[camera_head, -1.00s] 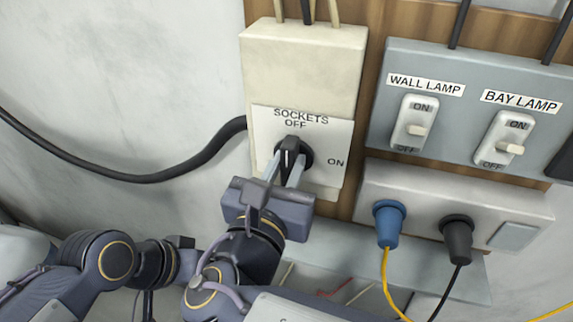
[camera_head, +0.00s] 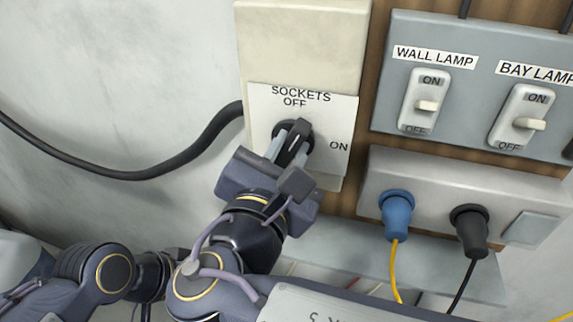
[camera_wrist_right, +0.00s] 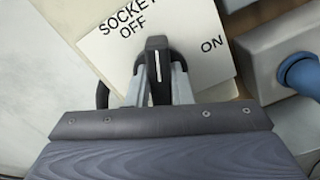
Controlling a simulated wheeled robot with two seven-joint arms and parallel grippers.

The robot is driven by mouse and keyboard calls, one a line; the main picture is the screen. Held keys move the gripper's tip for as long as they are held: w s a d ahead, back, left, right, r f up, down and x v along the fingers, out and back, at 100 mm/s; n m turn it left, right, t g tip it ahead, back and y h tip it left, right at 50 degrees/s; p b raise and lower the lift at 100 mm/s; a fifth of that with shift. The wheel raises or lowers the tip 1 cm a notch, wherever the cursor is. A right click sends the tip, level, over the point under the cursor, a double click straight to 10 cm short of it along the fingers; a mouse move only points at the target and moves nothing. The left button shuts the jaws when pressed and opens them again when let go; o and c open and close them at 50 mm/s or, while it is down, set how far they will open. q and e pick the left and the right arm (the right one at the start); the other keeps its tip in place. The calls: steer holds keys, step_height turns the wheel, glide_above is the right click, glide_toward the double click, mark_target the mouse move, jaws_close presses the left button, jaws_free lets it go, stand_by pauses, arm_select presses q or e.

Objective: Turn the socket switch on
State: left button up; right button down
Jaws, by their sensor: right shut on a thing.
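The socket switch is a black rotary knob (camera_head: 297,140) with a pale line, on a white plate (camera_head: 330,112) marked SOCKETS, OFF at the top and ON at the right. In the head view it leans to the right of OFF, pointing between OFF and ON, closer to OFF. My right gripper (camera_head: 288,148) is shut on the knob, one finger on each side, and is rolled with it. The right wrist view shows the knob (camera_wrist_right: 157,70) between the fingers, with the plate (camera_wrist_right: 110,55) tilted behind. My left gripper is not in view.
A grey panel (camera_head: 478,88) on the right carries the wall lamp switch (camera_head: 424,104) and bay lamp switch (camera_head: 524,120). Below it, a socket box (camera_head: 430,180) holds a blue plug (camera_head: 397,208) and a black plug (camera_head: 470,228). A thick black cable (camera_head: 150,172) runs in from the left.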

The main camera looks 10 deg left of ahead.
steer(key=m+b, duration=0.6)
steer(key=b, duration=0.1)
steer(key=f+m+b, duration=0.1)
steer(key=m+b, duration=0.2)
steer(key=shift+d, duration=0.25)
steer(key=shift+m+b, duration=2)
steer(key=c, duration=1.3)
jaws_free()
steer(key=shift+r, duration=0.1)
steer(key=s, duration=0.7)
steer(key=shift+s+a, duration=0.1)
steer(key=shift+s, duration=0.3)
